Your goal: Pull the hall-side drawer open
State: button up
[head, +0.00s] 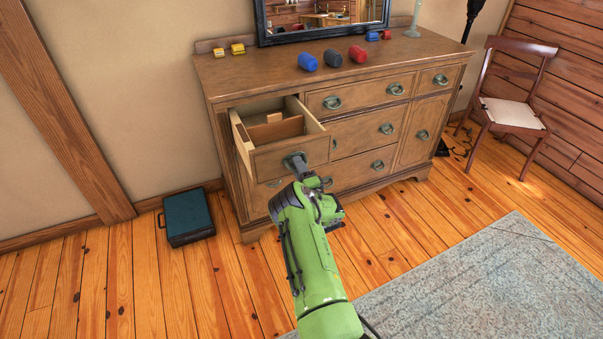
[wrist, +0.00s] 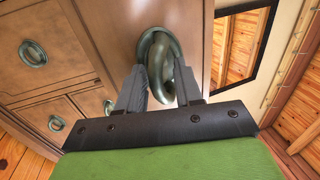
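The wooden dresser (head: 360,112) stands against the wall. Its top left drawer (head: 262,163) is pulled well out, its inside showing a divider and a small wooden block. The drawer's ring handle (wrist: 160,50) shows in the wrist view between my fingers. My gripper (head: 296,163) is at this drawer's front in the head view and hides most of the handle. In the wrist view my gripper (wrist: 162,82) has one finger on each side of the ring and appears shut on it.
A dark teal case (head: 187,217) lies on the floor left of the dresser. Blue and red cylinders (head: 333,58), yellow blocks (head: 237,49) and a mirror (head: 320,14) are on top. A chair (head: 512,108) stands right; a rug (head: 480,285) covers the floor front right.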

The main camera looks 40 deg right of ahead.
jog(key=p+v, duration=1.5)
jog(key=p, duration=0.2)
jog(key=shift+s+a, duration=0.15)
jog(key=shift+s, duration=0.2)
